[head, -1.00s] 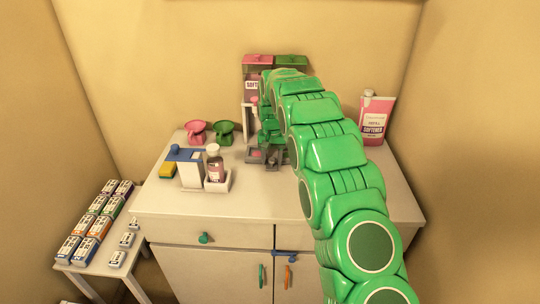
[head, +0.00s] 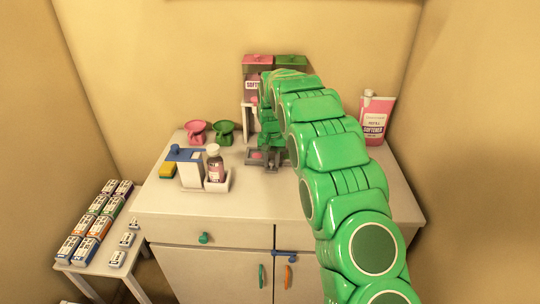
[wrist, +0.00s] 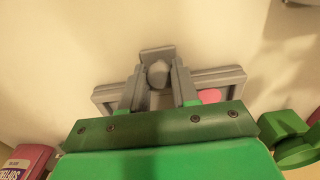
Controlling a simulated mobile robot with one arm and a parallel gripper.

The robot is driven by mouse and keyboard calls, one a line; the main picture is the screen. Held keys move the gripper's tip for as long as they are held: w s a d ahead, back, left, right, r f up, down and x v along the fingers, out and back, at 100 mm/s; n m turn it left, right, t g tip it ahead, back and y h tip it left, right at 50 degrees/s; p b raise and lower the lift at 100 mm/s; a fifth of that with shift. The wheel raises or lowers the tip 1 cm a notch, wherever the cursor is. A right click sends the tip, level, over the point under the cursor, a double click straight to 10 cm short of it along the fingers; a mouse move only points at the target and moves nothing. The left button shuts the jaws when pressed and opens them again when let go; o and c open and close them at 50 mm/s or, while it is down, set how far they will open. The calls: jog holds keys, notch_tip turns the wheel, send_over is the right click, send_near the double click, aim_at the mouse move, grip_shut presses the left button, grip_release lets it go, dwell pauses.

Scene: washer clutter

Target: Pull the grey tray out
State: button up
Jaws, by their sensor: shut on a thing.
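The grey tray (head: 250,161) is on the counter top, in front of the dispenser with the pink and green lids. In the wrist view the tray (wrist: 222,76) shows as a low grey rim, with a pink patch (wrist: 210,96) inside its right part. A rounded grey knob (wrist: 158,75) is at the middle of its front. My gripper (head: 271,164) is low over the tray, and the wrist view shows its fingers on either side of the knob, shut on it. My gripper and arm hide much of the tray and the dispenser's right side.
Pink (head: 196,132) and green (head: 224,131) scoops are behind. A pink softener pack (head: 376,120) stands at the right. The counter in front of the tray is clear.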

jog(key=shift+s, duration=5.15)
jog(key=o, duration=0.8)
notch_tip(320, 180, up, 8)
